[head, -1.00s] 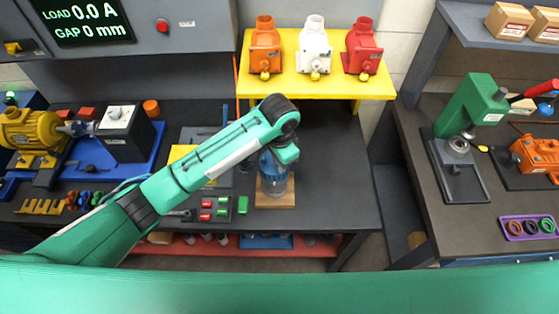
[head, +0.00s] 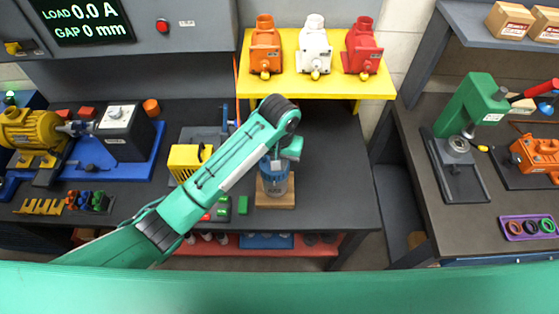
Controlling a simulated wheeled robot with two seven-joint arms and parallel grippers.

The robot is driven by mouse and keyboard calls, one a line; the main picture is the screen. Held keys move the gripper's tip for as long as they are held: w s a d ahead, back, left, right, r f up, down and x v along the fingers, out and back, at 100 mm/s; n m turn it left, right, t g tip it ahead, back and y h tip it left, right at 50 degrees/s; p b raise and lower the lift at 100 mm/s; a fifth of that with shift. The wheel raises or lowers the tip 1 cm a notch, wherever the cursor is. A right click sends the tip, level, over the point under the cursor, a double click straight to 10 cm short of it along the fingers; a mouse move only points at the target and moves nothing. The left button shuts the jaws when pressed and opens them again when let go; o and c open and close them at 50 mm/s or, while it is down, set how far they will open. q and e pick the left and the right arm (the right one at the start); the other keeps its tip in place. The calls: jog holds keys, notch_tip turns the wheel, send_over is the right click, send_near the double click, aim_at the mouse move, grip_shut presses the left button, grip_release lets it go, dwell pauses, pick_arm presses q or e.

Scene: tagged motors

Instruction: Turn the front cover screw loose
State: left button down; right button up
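A blue-grey motor (head: 274,185) stands on a light wooden block (head: 276,202) near the front middle of the dark bench. My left arm reaches in from the lower left. Its wrist end (head: 291,147) is at the motor's top and hides part of it. I cannot make out the fingers of my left gripper, so its opening does not show. The front cover screw cannot be picked out at this size. My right gripper is not in view.
A yellow shelf (head: 300,85) behind holds orange, white and red motors. A yellow block (head: 187,162) and a panel of red and green buttons (head: 222,209) lie left of the motor. The bench (head: 340,165) right of the motor is clear.

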pick_arm(q)
jog(key=shift+s+f, duration=0.15)
jog(key=shift+f, duration=0.1)
dwell(0.3)
jog(key=c, duration=1.4)
grip_release()
jog(key=shift+r, duration=0.1)
jog(key=shift+r, duration=0.55)
notch_tip(320, 180, up, 13)
jog(key=shift+f, duration=0.15)
